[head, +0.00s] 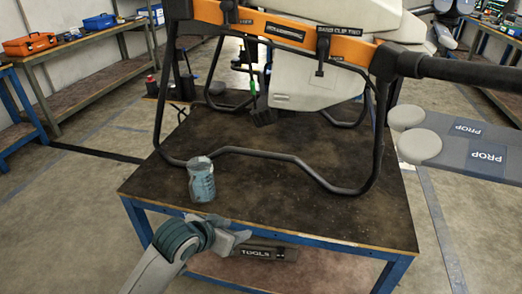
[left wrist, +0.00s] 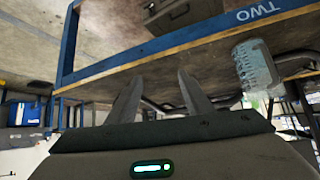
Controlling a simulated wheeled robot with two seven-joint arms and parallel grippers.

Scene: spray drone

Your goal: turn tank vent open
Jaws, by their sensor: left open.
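The spray drone stands on the workbench, with an orange frame bar (head: 280,32) and a pale tank (head: 305,82) under it. I cannot pick out the tank vent for certain; a small green part (head: 252,82) shows beside the tank. My left gripper (head: 240,240) is low at the bench's front edge, well short of the tank. In the left wrist view its two fingers (left wrist: 162,92) are apart with nothing between them. My right gripper is not in view.
A translucent bluish measuring cup (head: 201,180) stands near the front edge and shows in the left wrist view (left wrist: 256,65). The drone's black landing frame (head: 270,152) spans the workbench top (head: 290,210). Grey folded propellers (head: 465,130) extend right.

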